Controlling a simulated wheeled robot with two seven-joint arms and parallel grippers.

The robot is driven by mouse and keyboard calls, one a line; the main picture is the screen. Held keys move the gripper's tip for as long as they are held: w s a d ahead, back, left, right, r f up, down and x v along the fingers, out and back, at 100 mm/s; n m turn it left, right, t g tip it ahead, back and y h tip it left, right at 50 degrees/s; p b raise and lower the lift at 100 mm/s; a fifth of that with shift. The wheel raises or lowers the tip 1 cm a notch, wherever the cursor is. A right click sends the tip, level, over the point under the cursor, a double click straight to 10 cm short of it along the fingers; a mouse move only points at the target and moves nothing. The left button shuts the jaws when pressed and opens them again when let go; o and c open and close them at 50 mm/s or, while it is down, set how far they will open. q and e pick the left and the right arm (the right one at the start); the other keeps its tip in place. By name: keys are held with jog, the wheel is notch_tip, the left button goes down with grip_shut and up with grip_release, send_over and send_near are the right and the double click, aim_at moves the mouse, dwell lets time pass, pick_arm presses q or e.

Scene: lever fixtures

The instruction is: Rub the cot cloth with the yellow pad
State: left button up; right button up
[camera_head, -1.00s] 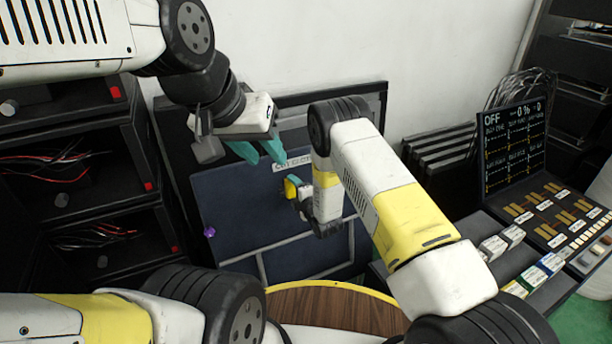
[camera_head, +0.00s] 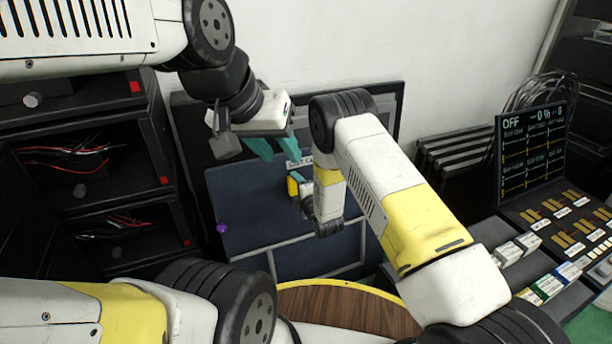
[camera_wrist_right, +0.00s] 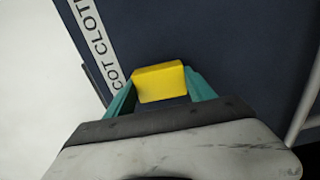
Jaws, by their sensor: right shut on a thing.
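The cot cloth (camera_head: 240,210) is a dark blue sheet on an upright framed panel, with a "COT CLOTH" label at its top; the label (camera_wrist_right: 97,45) also shows in the right wrist view. My right gripper (camera_head: 298,187) is shut on the yellow pad (camera_head: 292,186), in front of the cloth's upper part. In the right wrist view the pad (camera_wrist_right: 160,82) sits between the teal fingers, facing the cloth (camera_wrist_right: 230,45); whether it touches is unclear. My left gripper (camera_head: 275,147) is empty, its teal fingers apart, above the cloth's upper edge.
Black shelves with wires (camera_head: 70,160) stand at left. A console with a screen (camera_head: 530,150) reading "OFF" stands at right. A round wooden top (camera_head: 345,308) is in front.

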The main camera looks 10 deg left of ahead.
aim_at(311, 178)
jog(key=w+d, duration=0.4)
jog(key=d, duration=0.1)
jog(key=shift+w+d, duration=0.15)
jog(key=shift+d, duration=0.25)
dwell(0.3)
jog(key=shift+s+a, duration=0.7)
jog(key=shift+a, duration=0.3)
jog(key=shift+s+a, duration=0.7)
jog(key=shift+a, duration=0.35)
jog(key=shift+s+a, duration=0.7)
jog(key=shift+a, duration=0.3)
jog(key=shift+v, duration=3)
jog(key=shift+d, duration=0.1)
jog(key=shift+v, duration=1.4)
